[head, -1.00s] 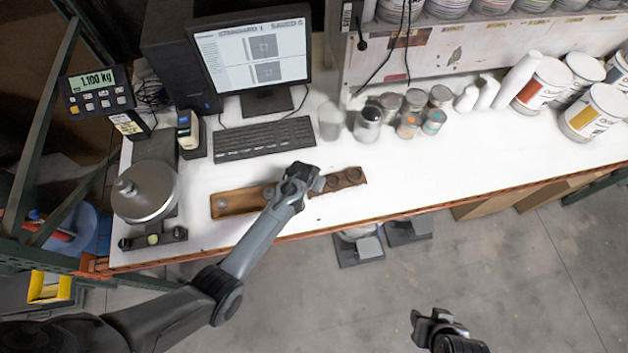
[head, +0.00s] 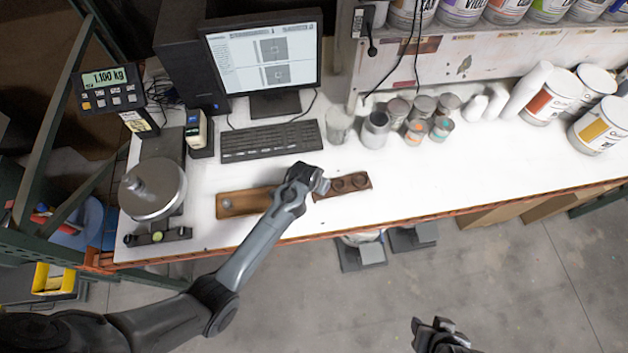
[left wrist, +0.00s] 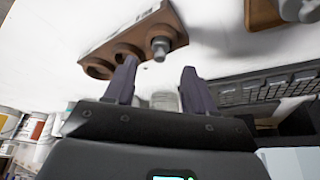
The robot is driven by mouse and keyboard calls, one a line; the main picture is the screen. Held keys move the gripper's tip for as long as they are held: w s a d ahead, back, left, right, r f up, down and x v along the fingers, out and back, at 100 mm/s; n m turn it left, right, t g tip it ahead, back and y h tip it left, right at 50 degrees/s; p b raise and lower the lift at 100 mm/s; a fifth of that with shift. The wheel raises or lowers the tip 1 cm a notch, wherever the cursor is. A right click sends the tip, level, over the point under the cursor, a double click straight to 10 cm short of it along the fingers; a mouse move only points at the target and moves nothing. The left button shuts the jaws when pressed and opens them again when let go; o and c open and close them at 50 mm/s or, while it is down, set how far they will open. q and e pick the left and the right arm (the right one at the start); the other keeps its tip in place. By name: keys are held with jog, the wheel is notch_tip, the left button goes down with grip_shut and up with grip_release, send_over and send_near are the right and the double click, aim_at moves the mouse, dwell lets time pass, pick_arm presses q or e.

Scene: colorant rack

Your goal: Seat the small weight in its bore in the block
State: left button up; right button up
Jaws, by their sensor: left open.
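The brown block (head: 356,183) lies near the front edge of the bench, and shows in the left wrist view (left wrist: 130,42) with two empty bores. A small grey weight (left wrist: 160,46) stands upright at the block's end nearest the tray. It appears to be in or over the end bore; I cannot tell how deep it sits. My left gripper (head: 312,178) is over that end in the head view. In the left wrist view its fingers (left wrist: 157,78) are apart, with nothing between them, short of the weight. My right gripper (head: 436,330) is off the bench at the bottom; its fingers are unclear.
A wooden tray (head: 250,202) holding a grey weight (head: 227,203) lies left of the block. A scale (head: 152,198) with a weight on its pan stands at the left; its display (head: 105,78) reads 1.100 kg. A keyboard (head: 270,141) and several cans lie behind.

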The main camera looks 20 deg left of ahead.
pick_arm(q)
jog(key=v, duration=0.6)
jog(key=shift+r, duration=0.1)
jog(key=shift+s, duration=0.1)
jog(key=s+a+f+g, duration=0.1)
jog(key=s+f, duration=0.1)
jog(key=s, duration=0.4)
jog(key=s+a+f+g+p, duration=0.1)
jog(key=s+f, duration=0.1)
jog(key=s, duration=0.3)
jog(key=s+a+f, duration=0.1)
jog(key=s+f, duration=0.2)
jog(key=s, duration=0.3)
jog(key=s+a+r+p, duration=0.1)
jog(key=s+a+r, duration=0.1)
jog(key=s+r, duration=0.65)
notch_tip(320, 180, up, 9)
jog(key=m+t, duration=0.1)
jog(key=shift+s+d, duration=0.35)
